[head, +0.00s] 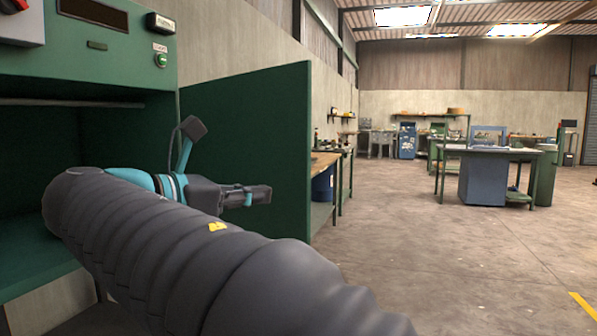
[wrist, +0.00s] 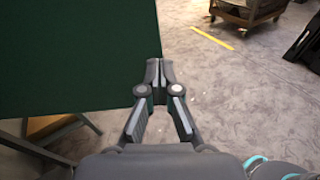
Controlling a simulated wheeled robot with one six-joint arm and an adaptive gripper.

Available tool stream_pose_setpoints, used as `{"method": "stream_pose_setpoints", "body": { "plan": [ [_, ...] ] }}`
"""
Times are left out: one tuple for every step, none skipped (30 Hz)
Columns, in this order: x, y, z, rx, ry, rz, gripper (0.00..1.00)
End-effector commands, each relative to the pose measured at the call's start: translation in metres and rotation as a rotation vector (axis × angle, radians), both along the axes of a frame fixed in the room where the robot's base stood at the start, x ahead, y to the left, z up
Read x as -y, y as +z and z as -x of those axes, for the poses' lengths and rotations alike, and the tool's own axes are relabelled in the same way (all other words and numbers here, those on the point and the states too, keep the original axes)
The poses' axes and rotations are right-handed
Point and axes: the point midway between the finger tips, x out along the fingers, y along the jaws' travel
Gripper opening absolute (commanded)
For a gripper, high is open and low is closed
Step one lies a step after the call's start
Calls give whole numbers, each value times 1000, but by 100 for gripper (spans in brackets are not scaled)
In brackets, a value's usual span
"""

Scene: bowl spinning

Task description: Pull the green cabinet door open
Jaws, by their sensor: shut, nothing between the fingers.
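The green cabinet (head: 120,60) stands at the left in the head view, its dark interior showing. Its green door (head: 245,125) stands swung out from the cabinet's right side, with a wide opening between. My gripper (head: 262,194) is in front of the door's inner face, at its lower part, pointing right toward the free edge. In the wrist view the door (wrist: 70,55) fills the upper left. My gripper (wrist: 160,66) has its fingertips together with nothing between them, by the door's right edge. I cannot tell whether they touch it. No door handle shows.
My arm covers the lower left of the head view. Behind the door is a workbench (head: 325,159). A blue cabinet bench (head: 482,178) stands further right. The concrete floor in between is clear. A wheeled cart (wrist: 247,10) shows in the wrist view.

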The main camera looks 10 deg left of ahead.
Motion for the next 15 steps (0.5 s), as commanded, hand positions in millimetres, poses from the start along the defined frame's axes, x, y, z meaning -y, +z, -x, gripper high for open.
{"method": "stream_pose_setpoints", "body": {
  "plan": [
    [-20,6,12,14,17,42,0],
    [-27,10,17,23,19,64,0],
    [-36,14,23,32,24,89,0],
    [-40,17,27,37,24,103,0],
    [-44,19,31,41,26,115,0],
    [-48,20,34,46,27,126,0],
    [-49,21,35,47,27,133,0],
    [-50,22,35,49,27,137,0],
    [-49,23,34,51,26,139,0],
    [-48,23,33,51,25,141,0],
    [-46,23,30,51,25,141,0],
    [-44,23,27,51,24,141,0],
    [-41,23,23,50,23,140,0],
    [-39,22,19,50,23,140,0],
    [-35,22,13,50,23,140,0]
  ]
}}
